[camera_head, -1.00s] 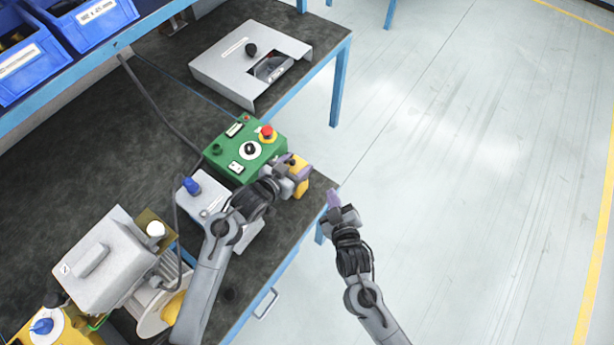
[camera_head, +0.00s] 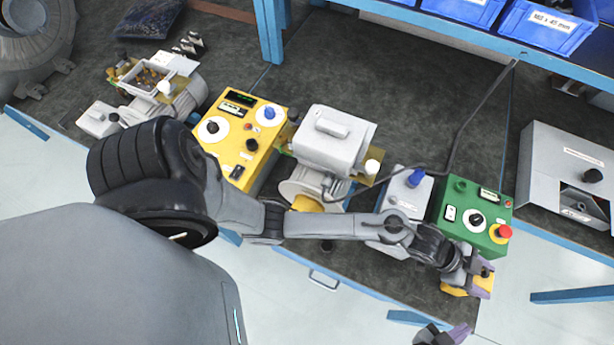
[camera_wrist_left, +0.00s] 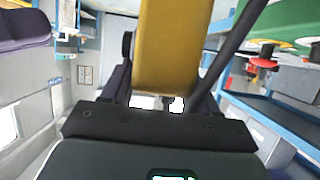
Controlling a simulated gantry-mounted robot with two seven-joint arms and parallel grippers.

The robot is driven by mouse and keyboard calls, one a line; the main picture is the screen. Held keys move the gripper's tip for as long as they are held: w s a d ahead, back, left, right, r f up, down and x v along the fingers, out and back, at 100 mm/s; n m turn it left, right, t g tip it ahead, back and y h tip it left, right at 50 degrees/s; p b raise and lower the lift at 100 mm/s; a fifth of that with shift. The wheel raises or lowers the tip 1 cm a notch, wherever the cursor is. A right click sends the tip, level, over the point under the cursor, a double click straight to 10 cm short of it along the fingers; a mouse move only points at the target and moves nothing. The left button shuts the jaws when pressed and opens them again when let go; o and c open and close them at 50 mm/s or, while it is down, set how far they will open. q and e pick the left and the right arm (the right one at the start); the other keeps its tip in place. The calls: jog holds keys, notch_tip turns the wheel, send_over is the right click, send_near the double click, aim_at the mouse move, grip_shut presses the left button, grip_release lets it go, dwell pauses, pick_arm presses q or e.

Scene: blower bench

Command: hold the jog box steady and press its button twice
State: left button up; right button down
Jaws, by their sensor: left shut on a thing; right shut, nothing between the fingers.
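The jog box is a small yellow block (camera_head: 455,290) at the front right edge of the bench, beside the green control box. My left gripper (camera_head: 483,277) is shut on it, and its fingers cover part of it. The jog box (camera_wrist_left: 165,45) also fills the upper middle of the left wrist view, between the fingers, with a dark cable or rod beside it. I cannot make out its button in either view. My right gripper (camera_head: 456,334) is shut and empty at the bottom edge of the head view, below the jog box and apart from it.
The green control box (camera_head: 473,215) has a red knob. To its left are a grey box with a blue knob (camera_head: 407,190), a motor unit (camera_head: 332,140) and a yellow control box (camera_head: 243,135). A grey metal housing (camera_head: 560,170) stands right. Floor beyond the bench edge is clear.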

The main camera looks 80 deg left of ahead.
pick_arm(q)
jog(key=o, duration=1.4)
jog(key=shift+c, duration=0.2)
jog(key=shift+s+a, duration=0.1)
